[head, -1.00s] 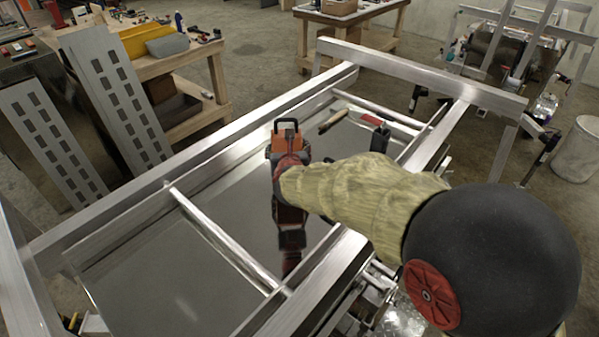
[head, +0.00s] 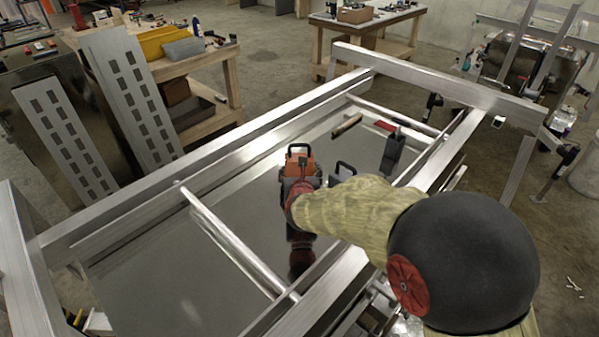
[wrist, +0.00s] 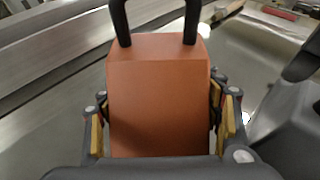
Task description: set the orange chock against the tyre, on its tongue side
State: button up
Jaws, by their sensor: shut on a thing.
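The orange chock (head: 298,166), with a black loop handle, is held by my gripper (head: 298,184) above the trailer's dark, glossy deck. In the wrist view the orange chock (wrist: 158,95) fills the middle, with a gripper finger pressed on each side. A dark grey block with a black handle (head: 343,167) shows just right of the orange chock, partly behind my arm. I cannot make out the tyre in either view.
Aluminium frame rails (head: 210,165) surround the deck, with a crossbar (head: 235,240) at left. Slotted ramps (head: 125,90) lean at left.

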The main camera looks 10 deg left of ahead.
jog(key=o, duration=1.2)
jog(key=shift+f, duration=0.1)
jog(key=shift+o, duration=1.4)
